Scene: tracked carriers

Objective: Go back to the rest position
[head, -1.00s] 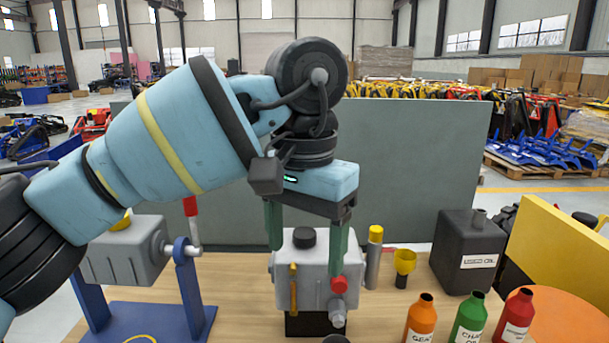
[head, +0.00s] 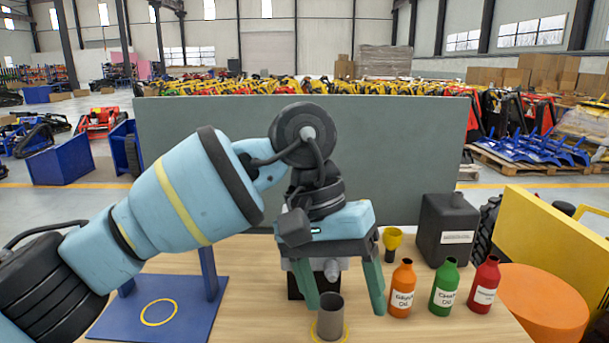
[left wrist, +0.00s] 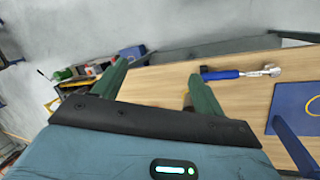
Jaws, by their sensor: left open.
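My left gripper (head: 345,310) is open and empty above the wooden bench, its two green fingers pointing down and apart. In the head view it hangs in front of a grey housing (head: 347,264) on a black base, which it mostly hides. A dark grey open cylinder (head: 330,314) stands near the left finger, within a yellow ring; I cannot tell how far apart they are in depth. In the left wrist view the gripper's fingers (left wrist: 157,70) are spread with nothing between them. My right gripper is not in view.
Orange (head: 402,290), green (head: 444,290) and red (head: 485,284) bottles stand right of the gripper. A black can (head: 447,232) and yellow funnel (head: 392,238) stand behind. A blue stand (head: 165,310) is at left. A blue-handled tool (left wrist: 222,74) lies on the bench.

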